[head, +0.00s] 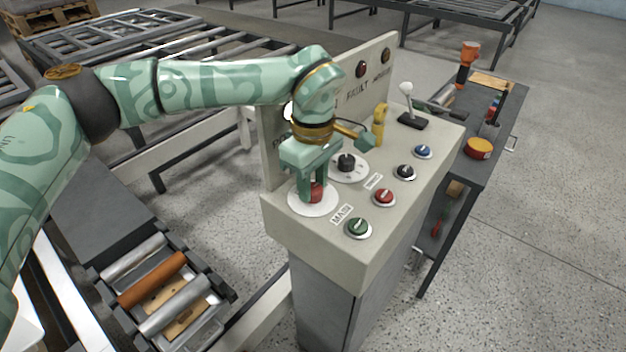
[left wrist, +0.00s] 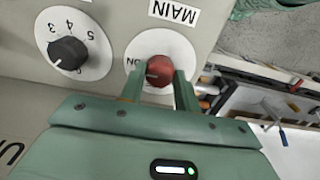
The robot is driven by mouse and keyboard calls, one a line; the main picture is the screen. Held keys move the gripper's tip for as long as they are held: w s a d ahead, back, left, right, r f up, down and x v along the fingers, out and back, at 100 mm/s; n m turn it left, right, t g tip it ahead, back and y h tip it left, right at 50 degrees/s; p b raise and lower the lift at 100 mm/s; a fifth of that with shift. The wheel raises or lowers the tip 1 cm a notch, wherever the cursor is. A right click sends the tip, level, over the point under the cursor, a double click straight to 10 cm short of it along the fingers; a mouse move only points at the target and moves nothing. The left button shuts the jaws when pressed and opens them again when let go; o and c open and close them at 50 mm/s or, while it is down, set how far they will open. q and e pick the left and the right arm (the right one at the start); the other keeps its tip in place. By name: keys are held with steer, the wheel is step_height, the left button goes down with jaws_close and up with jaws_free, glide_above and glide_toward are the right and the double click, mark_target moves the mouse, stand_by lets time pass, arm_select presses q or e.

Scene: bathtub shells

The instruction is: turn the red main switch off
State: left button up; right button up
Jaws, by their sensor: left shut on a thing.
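The red main switch (head: 317,192) is a round knob on a white disc at the left corner of the control panel (head: 420,195), beside the MAIN label. My left gripper (head: 314,193) reaches down from above and is shut on the red knob. In the left wrist view the red main switch (left wrist: 165,70) sits between the two fingers of my left gripper (left wrist: 160,85). Letters on the disc beside the knob look like "ON"; part of the disc is hidden by the fingers. My right gripper is not in view.
A black numbered dial (head: 346,162) stands close behind the switch. Green (head: 358,227), red (head: 384,196), black and blue buttons line the panel's right side. A white-knobbed lever (head: 407,100) and yellow hook (head: 380,122) stand farther back. A tool cart (head: 500,120) is at right.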

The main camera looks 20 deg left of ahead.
arm_select(q)
steer(key=shift+r+n+p, duration=0.3)
steer(key=shift+n+p, duration=0.5)
steer(key=shift+p, duration=0.3)
steer(key=n+p, duration=1)
steer(key=n, duration=0.1)
steer(key=shift+n, duration=0.4)
steer(key=shift+w+f+n+p, duration=0.1)
steer(key=shift+f+n+p, duration=0.05)
steer(key=shift+n+p, duration=1.85)
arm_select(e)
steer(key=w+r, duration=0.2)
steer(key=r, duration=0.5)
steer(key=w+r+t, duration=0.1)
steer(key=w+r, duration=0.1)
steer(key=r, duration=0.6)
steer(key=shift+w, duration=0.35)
arm_select(q)
steer(key=shift+n, duration=0.4)
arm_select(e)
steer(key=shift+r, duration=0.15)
arm_select(q)
steer(key=o, duration=1)
steer(key=shift+f, duration=0.1)
